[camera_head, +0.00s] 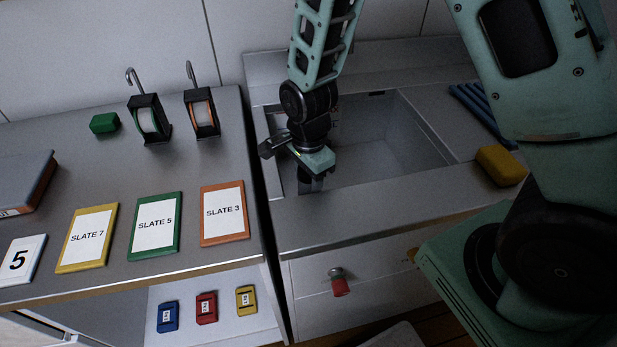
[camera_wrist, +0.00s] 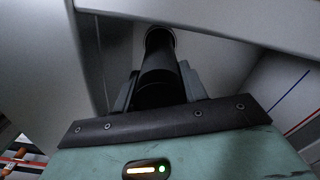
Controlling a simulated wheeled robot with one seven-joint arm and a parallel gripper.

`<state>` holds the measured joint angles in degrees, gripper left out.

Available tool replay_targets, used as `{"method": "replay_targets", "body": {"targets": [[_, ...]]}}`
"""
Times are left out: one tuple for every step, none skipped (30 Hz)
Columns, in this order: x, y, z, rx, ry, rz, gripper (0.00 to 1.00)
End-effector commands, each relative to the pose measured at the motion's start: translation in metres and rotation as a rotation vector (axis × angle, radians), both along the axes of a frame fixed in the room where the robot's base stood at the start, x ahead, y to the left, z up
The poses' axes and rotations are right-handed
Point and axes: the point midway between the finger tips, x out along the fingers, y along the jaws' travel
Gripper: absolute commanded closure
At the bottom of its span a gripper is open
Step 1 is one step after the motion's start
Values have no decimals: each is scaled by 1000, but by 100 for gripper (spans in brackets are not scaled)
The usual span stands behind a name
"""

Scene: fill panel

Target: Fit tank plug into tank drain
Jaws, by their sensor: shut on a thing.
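The tank (camera_head: 400,130) is a grey basin sunk into the right-hand counter. My gripper (camera_head: 311,181) reaches down into its near left part. In the wrist view my gripper (camera_wrist: 159,92) is shut on a black, roughly cylindrical tank plug (camera_wrist: 159,62). The far end of the plug is at a pale round rim (camera_wrist: 173,34), which looks like the tank drain. The plug covers most of that rim, so I cannot tell whether it is seated in it or just in front of it. In the head view the arm and gripper hide the drain.
Tank walls stand close around my gripper; one wall bears a blue and a red line (camera_wrist: 291,92). A yellow block (camera_head: 501,165) and blue ribbed item (camera_head: 482,112) lie right of the tank. The left counter holds slates (camera_head: 155,225), two hooked reels (camera_head: 149,120) and a green block (camera_head: 104,123).

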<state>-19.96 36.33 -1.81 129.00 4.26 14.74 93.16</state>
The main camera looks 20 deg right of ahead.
Motion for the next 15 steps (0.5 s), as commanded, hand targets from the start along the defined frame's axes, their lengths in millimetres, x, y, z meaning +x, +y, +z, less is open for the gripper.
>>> {"method": "replay_targets", "body": {"targets": [[0, 0, 0, 0, -1, 0, 100], [0, 0, 0, 0, -1, 0, 100], [0, 0, 0, 0, -1, 0, 100], [0, 0, -1, 0, 0, 0, 100], [0, 0, -2, 0, 0, 0, 100], [0, 0, -3, 0, 0, 0, 100], [0, 0, -3, 0, 0, 0, 55], [0, 0, -3, 0, 0, 0, 46], [0, 0, -3, 0, 0, 0, 36], [0, 0, -3, 0, 0, 0, 36], [0, 0, -3, 0, 0, 0, 36], [0, 0, -3, 0, 0, 0, 36], [0, 0, -3, 0, 0, 0, 36], [0, 0, -3, 0, 0, 0, 36], [0, 0, -3, 0, 0, 0, 36]]}}
